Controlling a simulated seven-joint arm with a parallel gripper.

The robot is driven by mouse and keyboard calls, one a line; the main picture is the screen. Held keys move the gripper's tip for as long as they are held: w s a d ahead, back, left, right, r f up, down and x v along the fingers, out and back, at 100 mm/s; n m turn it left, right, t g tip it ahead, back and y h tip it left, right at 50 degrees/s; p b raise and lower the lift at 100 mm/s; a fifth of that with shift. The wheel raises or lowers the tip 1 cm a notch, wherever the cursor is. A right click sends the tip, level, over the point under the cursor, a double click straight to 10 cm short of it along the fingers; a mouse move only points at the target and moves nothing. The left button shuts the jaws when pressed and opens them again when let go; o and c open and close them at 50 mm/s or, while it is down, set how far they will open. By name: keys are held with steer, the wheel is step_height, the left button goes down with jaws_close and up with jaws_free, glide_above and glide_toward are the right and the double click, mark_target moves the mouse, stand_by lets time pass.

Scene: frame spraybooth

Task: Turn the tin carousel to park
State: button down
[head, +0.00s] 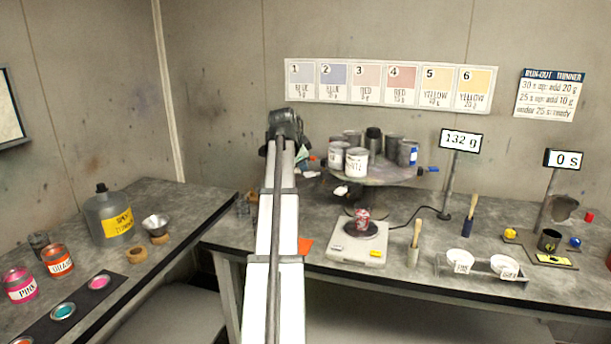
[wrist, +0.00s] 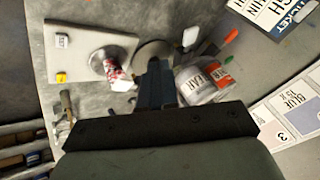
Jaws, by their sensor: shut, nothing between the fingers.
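The tin carousel (head: 385,178) is a round grey turntable on the back bench, carrying several tins. Two white-labelled tins (head: 356,162) stand at its front left, a blue-marked tin (head: 408,153) at its right. A blue-tipped handle (head: 428,170) sticks out right, a white-tipped one (head: 341,190) at the front left. My gripper is mostly hidden behind my arm in the head view, left of the carousel. In the wrist view my gripper (wrist: 155,66) is shut and empty, beside labelled tins (wrist: 198,82) and near a white tip (wrist: 191,35). I cannot tell whether it touches the carousel.
Displays (head: 460,140) rise behind.

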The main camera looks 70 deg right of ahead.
steer(key=w+d+f, duration=0.1)
steer(key=d+f, duration=0.7)
steer(key=d, duration=0.1)
steer(key=shift+w+d, duration=0.25)
stand_by(0.5)
steer(key=w+d+m+g+y, duration=0.1)
steer(key=w+d+m+g, duration=0.1)
steer(key=d, duration=0.7)
steer(key=w+d+m+g+y, duration=0.1)
steer(key=w+d+m, duration=0.4)
steer(key=d, duration=0.5)
steer(key=shift+g, duration=0.6)
